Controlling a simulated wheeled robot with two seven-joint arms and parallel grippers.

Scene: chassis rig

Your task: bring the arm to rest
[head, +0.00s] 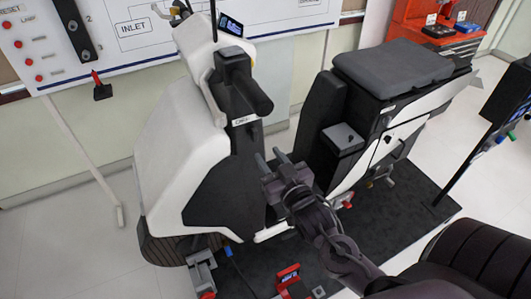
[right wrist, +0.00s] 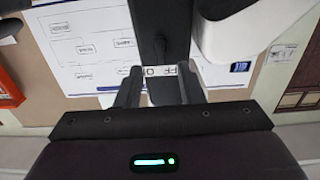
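My right arm reaches in from the lower right of the head view. Its right gripper (head: 271,157) is in front of the white and black chassis rig (head: 180,135), at the gap between the rig's front part and its seat part. The two fingers stand apart with nothing visible between them. In the right wrist view the right gripper (right wrist: 160,80) also shows parted fingers. Beyond them is a dark upright part with a small white label (right wrist: 161,70); I cannot tell whether they touch it. My left gripper is in neither view.
The rig's seat block (head: 392,70) is close right of the gripper. A dark mat (head: 400,215) lies under the rig, with a red device (head: 290,282) at its front. A red tool cart (head: 430,40) stands behind. A board with a diagram (head: 130,30) is at back left.

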